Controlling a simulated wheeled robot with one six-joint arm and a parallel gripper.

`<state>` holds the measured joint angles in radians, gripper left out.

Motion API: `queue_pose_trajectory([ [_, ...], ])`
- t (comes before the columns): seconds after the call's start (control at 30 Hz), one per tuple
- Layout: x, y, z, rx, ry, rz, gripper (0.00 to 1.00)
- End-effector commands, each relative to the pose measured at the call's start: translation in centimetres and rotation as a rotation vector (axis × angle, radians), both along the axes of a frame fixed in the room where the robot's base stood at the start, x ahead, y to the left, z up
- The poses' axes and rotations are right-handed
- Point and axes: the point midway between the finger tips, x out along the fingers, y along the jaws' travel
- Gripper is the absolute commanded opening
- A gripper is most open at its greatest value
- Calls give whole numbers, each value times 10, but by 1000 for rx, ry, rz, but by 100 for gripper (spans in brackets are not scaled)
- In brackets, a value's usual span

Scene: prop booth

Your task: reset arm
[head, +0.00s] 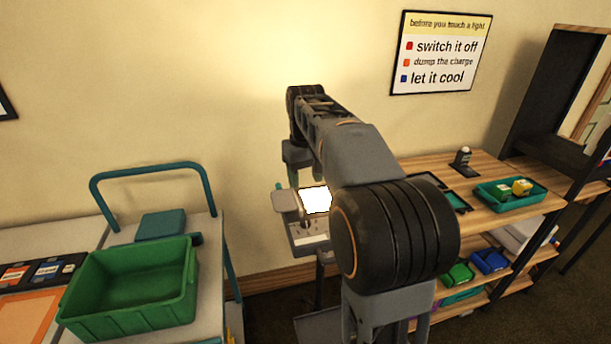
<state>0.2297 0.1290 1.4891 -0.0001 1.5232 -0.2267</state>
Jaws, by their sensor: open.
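My arm reaches out through the middle of the head view, raised and bent over at its far end. My gripper (306,178) points down at that end, partly hidden by my own arm. It is open, and I see nothing held in it. Below it stands a grey device (308,236) with a bright white lit panel (316,200). The gripper appears just above this panel; I cannot tell the exact gap.
At left, a green bin (132,286) that looks empty stands on a trolley with a teal handle (150,170). At right, a wooden shelf unit (480,215) carries a teal tray (510,203) with small blocks. A sign (441,54) hangs on the wall.

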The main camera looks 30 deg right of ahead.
Motion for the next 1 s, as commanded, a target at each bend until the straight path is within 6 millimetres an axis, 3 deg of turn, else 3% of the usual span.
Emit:
queue_pose_trajectory([
  [0.5, 7, -2, -2, -8, -36, -27, 55],
  [0.6, 5, -1, -32, -8, -48, -70, 55],
  [0.77, -32, 23, -67, -13, -113, -106, 55],
  [1.0, -110, 68, -107, -8, -223, -82, 55],
])
